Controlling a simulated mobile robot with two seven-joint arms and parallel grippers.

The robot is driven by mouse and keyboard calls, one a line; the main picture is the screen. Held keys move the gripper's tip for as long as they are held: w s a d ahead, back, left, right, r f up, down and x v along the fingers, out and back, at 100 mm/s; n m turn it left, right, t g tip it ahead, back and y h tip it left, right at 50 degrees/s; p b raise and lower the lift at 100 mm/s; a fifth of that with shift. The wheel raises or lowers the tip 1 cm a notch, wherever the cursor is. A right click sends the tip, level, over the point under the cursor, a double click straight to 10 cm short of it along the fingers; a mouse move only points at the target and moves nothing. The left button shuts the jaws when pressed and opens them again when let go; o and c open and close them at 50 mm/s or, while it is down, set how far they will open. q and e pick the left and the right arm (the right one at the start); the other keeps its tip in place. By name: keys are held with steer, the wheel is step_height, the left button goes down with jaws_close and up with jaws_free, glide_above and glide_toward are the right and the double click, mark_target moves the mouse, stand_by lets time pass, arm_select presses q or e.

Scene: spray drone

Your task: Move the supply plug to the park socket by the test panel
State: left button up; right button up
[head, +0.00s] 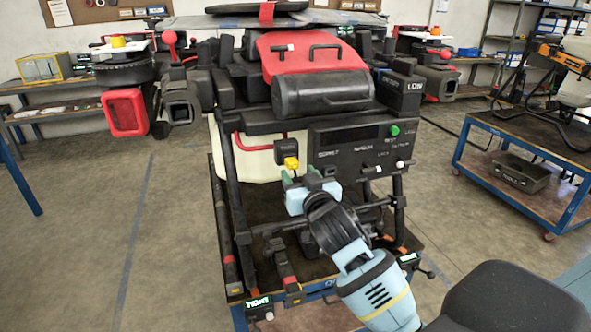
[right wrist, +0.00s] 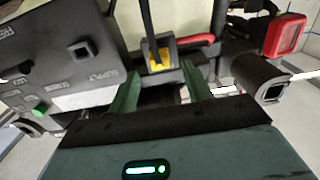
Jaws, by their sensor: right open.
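The yellow supply plug (head: 291,164) sits at a small black block (head: 287,149), apparently the park socket, just left of the black test panel (head: 350,150). In the right wrist view the plug (right wrist: 160,58) shows ahead, between the lines of the two fingers, with a dark upright strip in front of it. My right gripper (head: 301,178) is open, its green fingertips apart and just below the plug. The right wrist view shows nothing held between the fingers (right wrist: 160,88). A square socket (right wrist: 82,52) by the SUPPLY label looks empty. My left gripper is out of view.
The drone's red-topped body (head: 305,55) stands above the panel on a blue-framed cart (head: 330,292). Black frame tubes (head: 398,205) flank my right gripper. A second cart (head: 530,150) stands at right. The floor at left is clear.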

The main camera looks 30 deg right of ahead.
steer(key=shift+v, duration=1.75)
steer(key=s+a+f+n+g+y, duration=0.15)
steer(key=s+f, duration=0.25)
steer(key=f, duration=0.4)
steer(key=s+a+f+n+g+y, duration=0.1)
steer(key=s+a+f+g, duration=0.2)
steer(key=f, duration=0.6)
steer(key=s+a+f+n+y, duration=0.1)
steer(key=s+a+f+y, duration=0.15)
steer(key=s+f, duration=0.4)
steer(key=s+a+f+g, duration=0.2)
steer(key=s+a+f, duration=0.1)
steer(key=s+f, duration=0.4)
steer(key=s+a+f+n+g+y, duration=0.1)
steer(key=s+a+f, duration=0.2)
steer(key=s+f, duration=0.5)
steer(key=s, duration=0.3)
steer(key=shift+f+g, duration=0.3)
steer(key=shift+g, duration=0.05)
steer(key=shift+c, duration=0.4)
